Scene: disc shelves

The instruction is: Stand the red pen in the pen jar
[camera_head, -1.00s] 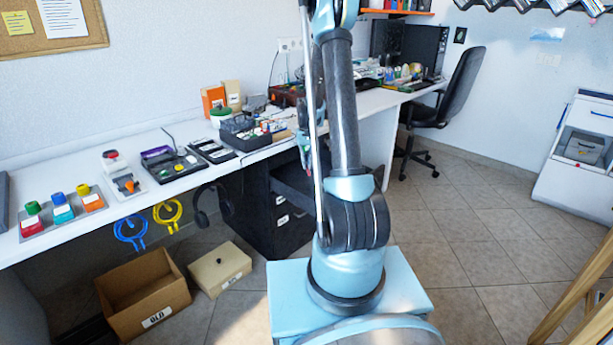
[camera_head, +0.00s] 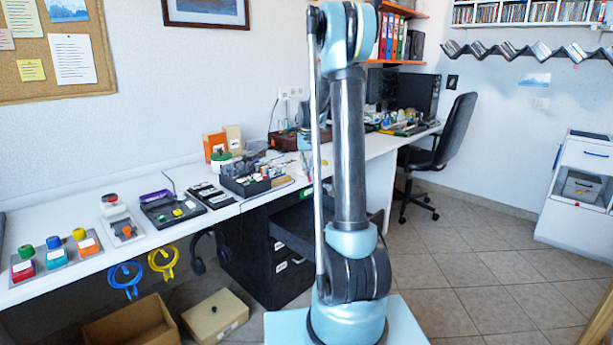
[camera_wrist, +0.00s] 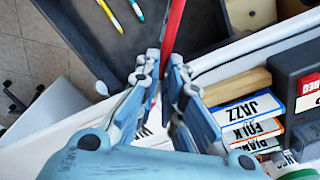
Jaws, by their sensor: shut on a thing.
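The red pen (camera_wrist: 174,30) is between the fingers of my gripper (camera_wrist: 167,72) in the wrist view. My gripper is shut on it, and the pen extends past the fingertips towards the top of the picture. Its lower end is partly hidden by the fingers. The gripper is above the desk edge, beside the open dark drawer (camera_wrist: 205,22). In the head view my arm largely hides the gripper, and the pen cannot be made out. I cannot pick out the pen jar with certainty in either view.
A yellow pen (camera_wrist: 110,15) and a blue pen (camera_wrist: 136,9) lie in the drawer. Labelled cards (camera_wrist: 243,110), a wooden block (camera_wrist: 236,86) and a black box (camera_wrist: 295,85) crowd the desk. An office chair (camera_head: 447,140) stands behind right; the floor (camera_head: 480,260) at right is open.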

